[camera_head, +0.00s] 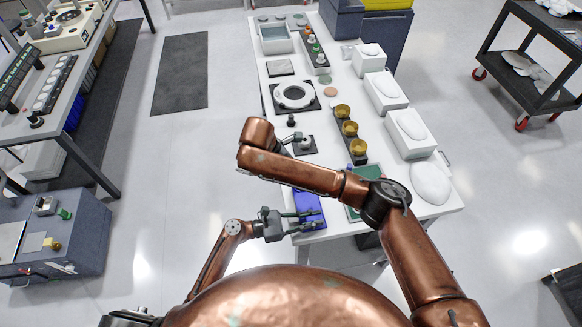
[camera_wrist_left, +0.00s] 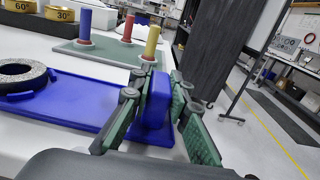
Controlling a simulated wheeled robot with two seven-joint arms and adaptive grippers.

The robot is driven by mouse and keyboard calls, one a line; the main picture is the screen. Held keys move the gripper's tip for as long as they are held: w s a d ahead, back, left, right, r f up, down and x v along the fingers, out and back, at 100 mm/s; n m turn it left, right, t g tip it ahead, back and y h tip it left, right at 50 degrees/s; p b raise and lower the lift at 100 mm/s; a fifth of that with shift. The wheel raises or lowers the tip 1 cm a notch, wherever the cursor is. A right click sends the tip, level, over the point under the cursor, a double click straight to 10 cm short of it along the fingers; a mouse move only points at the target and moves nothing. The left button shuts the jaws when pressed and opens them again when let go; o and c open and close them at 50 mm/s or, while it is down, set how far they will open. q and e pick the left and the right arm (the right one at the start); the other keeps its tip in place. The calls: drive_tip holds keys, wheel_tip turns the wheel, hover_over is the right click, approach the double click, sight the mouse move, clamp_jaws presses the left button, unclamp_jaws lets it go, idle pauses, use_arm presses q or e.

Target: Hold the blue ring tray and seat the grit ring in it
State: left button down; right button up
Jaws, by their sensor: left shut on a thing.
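The blue ring tray (camera_head: 310,207) lies at the near left corner of the white bench, partly under my right arm in the head view. My left gripper (camera_head: 304,222) is shut on the tray's upright blue grip (camera_wrist_left: 157,98), with a green-padded finger on each side. The tray's flat blue plate (camera_wrist_left: 78,98) reaches left in the left wrist view. The speckled grey grit ring (camera_wrist_left: 36,76), dark inside, sits at the tray's left part and is cut off by the frame edge. How deep it sits cannot be told. My right gripper's fingers are not visible.
A green board (camera_wrist_left: 97,52) with blue, red and yellow pegs stands just beyond the tray. Gold cups (camera_head: 348,128) stand in a row on the bench. A white ring on a dark plate (camera_head: 276,98) and white boxes (camera_head: 384,92) are farther along. My right forearm crosses above the bench.

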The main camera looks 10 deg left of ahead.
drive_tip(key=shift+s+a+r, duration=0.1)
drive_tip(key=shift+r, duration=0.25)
use_arm(q)
drive_tip(key=c, duration=1.7)
unclamp_jaws()
drive_tip(key=shift+c, duration=0.2)
drive_tip(key=v, duration=1.2)
